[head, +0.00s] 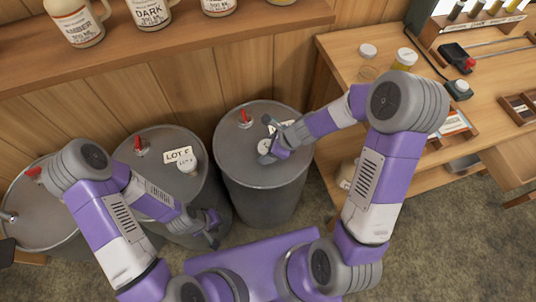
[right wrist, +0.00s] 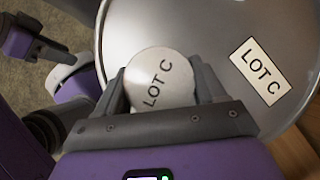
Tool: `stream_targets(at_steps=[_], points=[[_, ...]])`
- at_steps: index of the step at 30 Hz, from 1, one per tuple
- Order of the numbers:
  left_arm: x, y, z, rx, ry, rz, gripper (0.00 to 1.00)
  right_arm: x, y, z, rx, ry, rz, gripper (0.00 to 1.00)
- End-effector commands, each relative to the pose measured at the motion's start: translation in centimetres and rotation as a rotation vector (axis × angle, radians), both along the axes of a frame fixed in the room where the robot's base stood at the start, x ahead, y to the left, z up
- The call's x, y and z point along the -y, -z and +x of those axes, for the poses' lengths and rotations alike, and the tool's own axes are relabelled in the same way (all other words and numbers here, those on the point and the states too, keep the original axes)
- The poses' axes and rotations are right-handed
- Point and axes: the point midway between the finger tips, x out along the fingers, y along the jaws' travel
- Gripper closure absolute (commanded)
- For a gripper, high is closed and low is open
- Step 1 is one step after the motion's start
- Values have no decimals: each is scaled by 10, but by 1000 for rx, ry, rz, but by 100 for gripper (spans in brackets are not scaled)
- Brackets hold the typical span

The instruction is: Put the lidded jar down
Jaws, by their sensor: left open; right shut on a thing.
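The lidded jar (right wrist: 160,78) shows from above in the right wrist view, its white lid marked LOT C. My right gripper (right wrist: 162,92) is shut on it, one finger on each side. In the head view my right gripper (head: 270,152) is over the top of the right-hand grey drum (head: 240,170), and the jar is mostly hidden by the fingers. I cannot tell whether its base touches the drum top. A LOT C label (right wrist: 260,70) lies on that drum top, apart from the jar. My left gripper (head: 212,228) is open and empty, low beside the middle drum.
The middle drum (head: 155,150) bears a LOT label (head: 178,156) and a small white-lidded jar (head: 187,167). Red-handled bungs (head: 243,118) stand on the drums. A shelf with jugs (head: 75,20) is behind; a wooden bench (head: 375,85) with jars is at right.

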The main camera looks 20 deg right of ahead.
Motion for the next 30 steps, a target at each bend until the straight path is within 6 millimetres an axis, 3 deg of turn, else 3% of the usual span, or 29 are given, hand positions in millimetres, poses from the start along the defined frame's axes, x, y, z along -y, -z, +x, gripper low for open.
stream_targets(at_steps=[1,5,16,17,21,30], points=[[0,10,0,0,0,0,57,0,12,0,-2,1,1,68],[0,20,0,0,0,0,57,0,26,0,-1,0,2,68],[0,21,0,0,0,0,57,0,28,0,1,0,1,68],[0,21,0,0,0,0,57,0,28,0,0,0,0,27],[0,20,0,0,0,0,57,0,27,0,0,1,0,6],[0,19,0,0,0,0,57,0,27,0,0,1,0,5]])
